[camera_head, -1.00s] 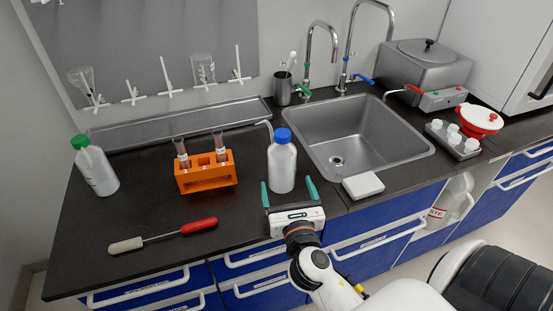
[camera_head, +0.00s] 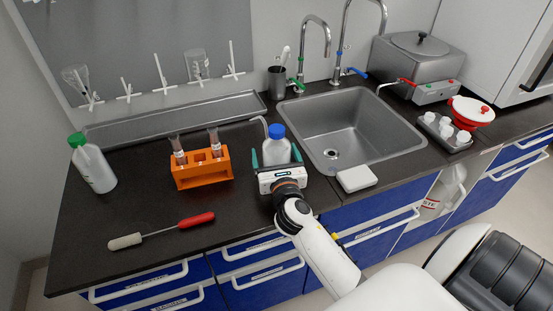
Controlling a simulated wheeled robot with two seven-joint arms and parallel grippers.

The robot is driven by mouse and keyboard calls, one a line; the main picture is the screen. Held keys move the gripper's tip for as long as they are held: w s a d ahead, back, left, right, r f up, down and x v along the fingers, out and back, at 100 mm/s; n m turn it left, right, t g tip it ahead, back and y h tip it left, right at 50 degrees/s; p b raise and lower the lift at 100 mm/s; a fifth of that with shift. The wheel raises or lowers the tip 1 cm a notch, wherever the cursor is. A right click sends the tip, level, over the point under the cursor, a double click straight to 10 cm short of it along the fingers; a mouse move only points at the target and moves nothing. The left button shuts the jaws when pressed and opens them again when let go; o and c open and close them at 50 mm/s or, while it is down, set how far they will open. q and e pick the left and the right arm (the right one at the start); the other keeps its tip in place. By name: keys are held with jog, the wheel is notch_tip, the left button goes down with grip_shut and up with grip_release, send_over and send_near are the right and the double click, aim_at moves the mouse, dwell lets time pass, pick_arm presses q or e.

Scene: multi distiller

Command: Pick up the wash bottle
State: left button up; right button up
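The wash bottle (camera_head: 277,149) is white with a blue cap and a thin bent spout at its upper left. It stands upright on the dark counter, left of the sink. My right gripper (camera_head: 276,156) comes in from the front, with its teal fingers on either side of the bottle. The fingers look spread, and I cannot tell whether they touch it. The gripper body hides the bottle's lower part. My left gripper is not in view.
An orange rack (camera_head: 201,168) with tubes stands left of the bottle. A green-capped bottle (camera_head: 93,165) is at far left. A red-handled tool (camera_head: 162,231) lies in front. A white block (camera_head: 356,178) sits right, by the sink (camera_head: 340,135).

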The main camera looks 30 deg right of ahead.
jog(key=c, duration=0.9)
jog(key=shift+o, duration=0.2)
